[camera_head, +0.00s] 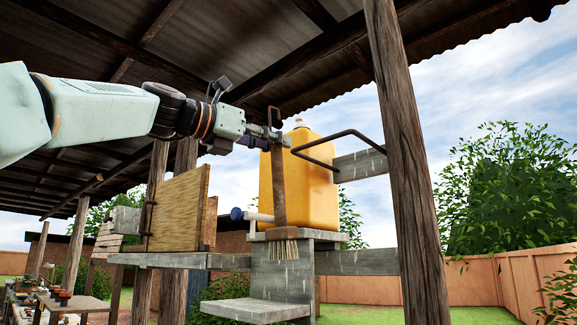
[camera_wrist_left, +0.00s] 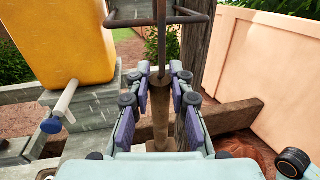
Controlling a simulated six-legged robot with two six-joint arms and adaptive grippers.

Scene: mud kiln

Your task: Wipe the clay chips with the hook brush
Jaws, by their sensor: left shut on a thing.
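The hook brush (camera_head: 279,190) hangs upright, with a brown wooden handle, a dark hook at its top and pale bristles at the bottom. My left gripper (camera_head: 272,138) is shut on the upper handle; the left wrist view shows the handle (camera_wrist_left: 160,120) between the fingers. The bristles are in front of the upper grey ledge, below the yellow jug; I cannot tell whether they touch it. I cannot make out clay chips with certainty; only pale specks show on the grey block (camera_head: 268,284). My right gripper is not in view.
The yellow jug (camera_head: 318,180), with a white tap and blue knob (camera_head: 237,214), stands close behind the brush. A dark bent bar (camera_head: 335,138) juts out at right, near a wooden post (camera_head: 405,160). A wooden board (camera_head: 178,212) stands left. The lower ledge (camera_head: 257,309) looks bare.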

